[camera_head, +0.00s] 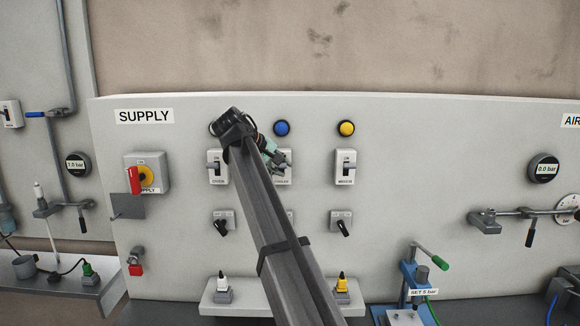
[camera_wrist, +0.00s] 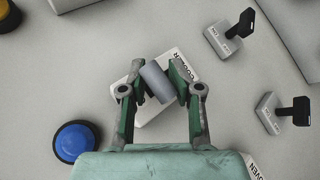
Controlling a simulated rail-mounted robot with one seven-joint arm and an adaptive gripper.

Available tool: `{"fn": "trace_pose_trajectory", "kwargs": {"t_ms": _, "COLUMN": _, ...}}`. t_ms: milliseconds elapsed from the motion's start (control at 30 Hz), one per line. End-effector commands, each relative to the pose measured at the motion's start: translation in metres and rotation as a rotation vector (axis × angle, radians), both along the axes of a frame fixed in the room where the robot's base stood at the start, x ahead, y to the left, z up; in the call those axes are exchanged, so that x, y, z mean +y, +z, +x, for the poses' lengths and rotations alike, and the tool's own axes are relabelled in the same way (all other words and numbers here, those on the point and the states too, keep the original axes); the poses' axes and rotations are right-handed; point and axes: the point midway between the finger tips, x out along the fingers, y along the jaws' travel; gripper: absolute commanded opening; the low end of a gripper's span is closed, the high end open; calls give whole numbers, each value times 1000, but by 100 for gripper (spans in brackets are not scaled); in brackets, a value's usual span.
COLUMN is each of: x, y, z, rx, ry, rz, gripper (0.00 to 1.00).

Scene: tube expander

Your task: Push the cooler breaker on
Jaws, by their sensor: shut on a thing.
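The cooler breaker (camera_head: 283,179) is the middle one in the upper row on the supply panel, below a blue lamp (camera_head: 282,128). My arm and gripper hide most of it in the head view. In the wrist view its white plate (camera_wrist: 148,117) shows between and behind my fingers, with part of its label. My gripper (camera_head: 277,159) is at the breaker, facing the panel. In the wrist view my gripper (camera_wrist: 160,88) has its fingers closed on the breaker's grey cylindrical lever (camera_wrist: 156,82). I cannot tell whether the lever is on or off.
The oven breaker (camera_head: 216,168) is at left and another breaker (camera_head: 345,167) at right, under a yellow lamp (camera_head: 346,128). Black-handled switches (camera_head: 341,224) sit below. A red-handled supply switch (camera_head: 135,180) is at far left. A shelf (camera_head: 255,297) juts out underneath.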

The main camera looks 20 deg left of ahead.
Motion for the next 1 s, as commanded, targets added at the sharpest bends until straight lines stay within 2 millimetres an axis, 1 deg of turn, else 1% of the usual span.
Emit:
{"fn": "trace_pose_trajectory", "kwargs": {"t_ms": 33, "x": -1, "y": 3, "z": 0, "rx": -4, "ry": -5, "rz": 2, "gripper": 0}}
{"fn": "trace_pose_trajectory", "kwargs": {"t_ms": 267, "x": -1, "y": 4, "z": 1, "rx": -7, "ry": -5, "rz": 2, "gripper": 0}}
{"fn": "trace_pose_trajectory", "kwargs": {"t_ms": 300, "x": -1, "y": 4, "z": 1, "rx": -7, "ry": -4, "rz": 2, "gripper": 45}}
{"fn": "trace_pose_trajectory", "kwargs": {"t_ms": 333, "x": -1, "y": 4, "z": 1, "rx": -7, "ry": -4, "rz": 2, "gripper": 52}}
{"fn": "trace_pose_trajectory", "kwargs": {"t_ms": 767, "x": 1, "y": 4, "z": 0, "rx": -5, "ry": -1, "rz": 1, "gripper": 52}}
{"fn": "trace_pose_trajectory", "kwargs": {"t_ms": 867, "x": 4, "y": 9, "z": -5, "rx": -6, "ry": 0, "rz": 1, "gripper": 52}}
{"fn": "trace_pose_trajectory", "kwargs": {"t_ms": 1000, "x": 11, "y": 22, "z": -18, "rx": -5, "ry": 0, "rz": 2, "gripper": 52}}
